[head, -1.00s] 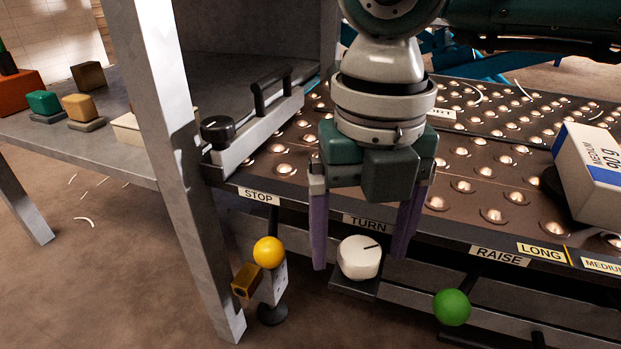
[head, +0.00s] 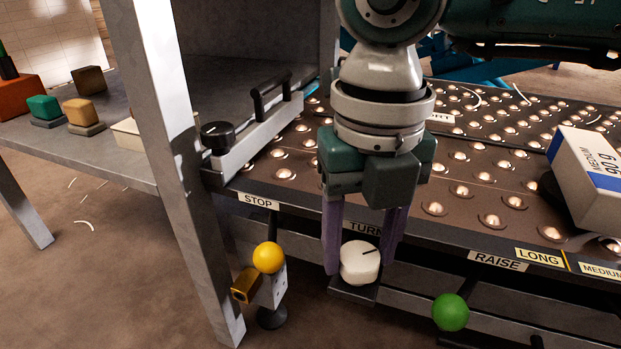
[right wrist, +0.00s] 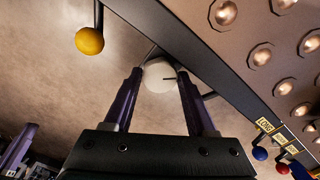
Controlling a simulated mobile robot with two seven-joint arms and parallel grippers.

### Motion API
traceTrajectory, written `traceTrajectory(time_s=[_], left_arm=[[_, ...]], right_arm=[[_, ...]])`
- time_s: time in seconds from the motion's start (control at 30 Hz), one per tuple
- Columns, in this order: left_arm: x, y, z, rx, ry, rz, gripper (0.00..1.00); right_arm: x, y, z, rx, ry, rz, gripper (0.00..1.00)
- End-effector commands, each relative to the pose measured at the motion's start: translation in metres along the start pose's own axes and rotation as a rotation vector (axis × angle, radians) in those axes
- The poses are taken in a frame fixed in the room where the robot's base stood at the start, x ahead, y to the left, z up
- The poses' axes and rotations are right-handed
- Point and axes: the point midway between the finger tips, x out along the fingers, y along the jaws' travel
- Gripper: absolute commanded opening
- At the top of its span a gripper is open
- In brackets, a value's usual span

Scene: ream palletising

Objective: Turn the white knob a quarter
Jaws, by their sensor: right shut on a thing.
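The white knob (head: 360,262) sits on a dark bracket below the TURN label (head: 362,227) at the table's front edge. A dark line on its top points to the upper right in the head view. My right gripper (head: 361,262) reaches down from above and is shut on the knob, a purple finger on each side. In the right wrist view the knob (right wrist: 159,76) lies between the two fingertips. My left gripper does not show in the head view.
A yellow ball (head: 268,257) under the STOP label stands left of the knob, and a green ball (head: 451,312) stands right under RAISE. A grey post (head: 176,170) rises at left. A boxed ream (head: 590,175) lies on the ball table at right.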

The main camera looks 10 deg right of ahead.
Motion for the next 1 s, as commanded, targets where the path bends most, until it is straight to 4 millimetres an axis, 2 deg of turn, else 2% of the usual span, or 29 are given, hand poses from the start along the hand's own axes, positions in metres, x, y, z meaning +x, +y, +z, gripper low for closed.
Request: traceTrajectory(time_s=[0.13, 0.37, 0.4, 0.67, 1.0], left_arm=[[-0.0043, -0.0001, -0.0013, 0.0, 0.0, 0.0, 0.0], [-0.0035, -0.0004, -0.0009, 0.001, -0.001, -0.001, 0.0], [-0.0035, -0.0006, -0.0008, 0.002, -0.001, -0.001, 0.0], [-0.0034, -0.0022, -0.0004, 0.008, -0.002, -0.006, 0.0], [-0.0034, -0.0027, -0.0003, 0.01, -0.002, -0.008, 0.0]], right_arm=[[-0.0006, 0.0, -0.0001, -0.075, 0.0, -0.001, 0.01], [0.0001, 0.0002, -0.0001, -0.08, 0.0, 0.0, 0.01], [0.0001, 0.0002, -0.0001, -0.08, 0.0, 0.0, 0.59], [0.0001, 0.0001, -0.0001, -0.078, 0.0, 0.0, 0.87], [0.0002, -0.0004, 0.0, -0.077, 0.0, -0.001, 0.87]])
